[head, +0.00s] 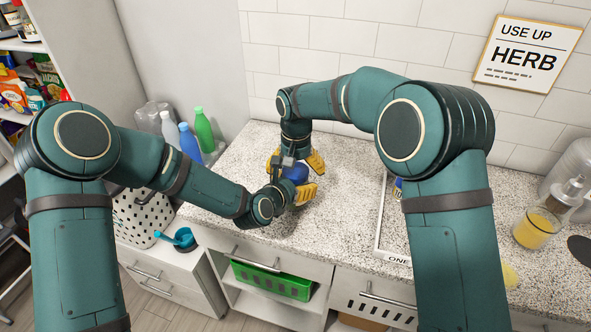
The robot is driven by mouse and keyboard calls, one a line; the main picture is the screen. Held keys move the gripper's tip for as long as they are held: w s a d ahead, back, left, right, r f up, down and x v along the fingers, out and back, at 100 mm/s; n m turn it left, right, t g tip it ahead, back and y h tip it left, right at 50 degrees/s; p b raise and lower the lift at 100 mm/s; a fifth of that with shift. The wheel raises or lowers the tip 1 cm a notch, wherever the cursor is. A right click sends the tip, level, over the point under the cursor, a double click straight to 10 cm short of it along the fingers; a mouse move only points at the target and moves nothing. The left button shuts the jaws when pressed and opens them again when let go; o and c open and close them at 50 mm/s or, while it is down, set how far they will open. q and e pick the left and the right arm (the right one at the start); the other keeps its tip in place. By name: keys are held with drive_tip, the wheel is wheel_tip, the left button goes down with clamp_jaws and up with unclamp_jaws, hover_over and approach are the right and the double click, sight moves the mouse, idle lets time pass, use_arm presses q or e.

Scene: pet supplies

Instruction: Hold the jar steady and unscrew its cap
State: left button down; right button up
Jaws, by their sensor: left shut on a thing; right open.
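The jar's blue cap (296,172) shows between my two grippers on the speckled counter. The jar's body is largely hidden behind the fingers. My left gripper (302,190) reaches in from the left, low at the jar, and is shut on it. My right gripper (297,161) points down from above, its yellow fingers spread apart on either side above the cap. Whether the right fingers touch the cap cannot be told.
A white-edged tray (379,232) lies on the counter at the right, partly behind my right arm. A pump bottle with yellow liquid (537,228) stands farther right. Blue (189,143) and green (204,131) bottles stand at the left. The counter in front of the jar is clear.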

drive_tip(key=shift+o, duration=0.2)
drive_tip(key=shift+r, duration=2.25)
drive_tip(key=shift+r+n, duration=0.5)
drive_tip(key=shift+r, duration=1.05)
drive_tip(key=shift+f, duration=3.85)
drive_tip(key=c, duration=1.3)
drive_tip(key=o, duration=1.3)
drive_tip(key=shift+c, duration=0.2)
